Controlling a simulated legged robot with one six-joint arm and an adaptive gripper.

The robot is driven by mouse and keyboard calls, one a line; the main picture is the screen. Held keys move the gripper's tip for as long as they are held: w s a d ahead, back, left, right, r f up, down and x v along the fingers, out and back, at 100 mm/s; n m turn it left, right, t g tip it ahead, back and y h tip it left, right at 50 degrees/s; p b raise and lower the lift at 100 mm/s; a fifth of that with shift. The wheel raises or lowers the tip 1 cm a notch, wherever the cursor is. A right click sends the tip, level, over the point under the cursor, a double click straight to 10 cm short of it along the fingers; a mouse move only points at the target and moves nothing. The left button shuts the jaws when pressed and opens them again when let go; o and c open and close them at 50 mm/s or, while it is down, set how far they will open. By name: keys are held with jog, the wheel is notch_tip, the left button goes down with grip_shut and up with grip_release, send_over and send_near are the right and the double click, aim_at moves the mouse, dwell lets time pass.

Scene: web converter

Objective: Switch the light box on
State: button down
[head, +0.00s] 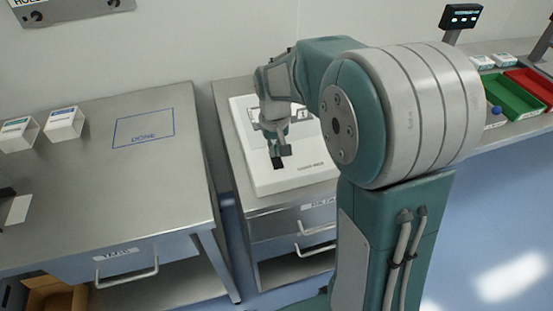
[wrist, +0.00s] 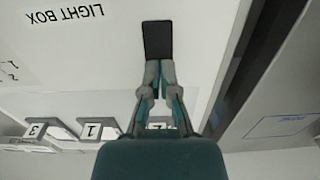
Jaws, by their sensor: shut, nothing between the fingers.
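The light box (head: 300,178) is a white box on the middle metal bench, partly hidden behind my arm in the head view. Its top also fills much of the wrist view (wrist: 100,55), with upside-down "LIGHT BOX" lettering. A black rectangular switch (wrist: 158,38) sits on its top near one edge; it also shows in the head view (head: 279,162). My gripper (wrist: 159,66) is shut and empty, fingertips at the near edge of the switch. Whether they touch it I cannot tell. In the head view my gripper (head: 281,150) points down over the switch. I cannot tell whether the box is lit.
Numbered grey brackets (wrist: 92,131) stand on the box behind my gripper. A left bench (head: 80,185) with a blue marked rectangle (head: 144,128) and two small white boxes stands across a narrow gap. Green (head: 512,96) and red bins sit on the right bench.

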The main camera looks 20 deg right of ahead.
jog(key=shift+f, duration=0.3)
jog(key=shift+r, duration=3.55)
jog(key=shift+s+r, duration=0.1)
jog(key=shift+s, duration=0.05)
jog(key=s+r+t, duration=0.2)
jog(key=s, duration=0.8)
jog(key=s+r+t, duration=0.2)
jog(key=s+t, duration=0.1)
jog(key=s, duration=0.7)
jog(key=shift+s+r+t, duration=0.3)
jog(key=shift+s+r, duration=0.05)
jog(key=shift+r, duration=0.05)
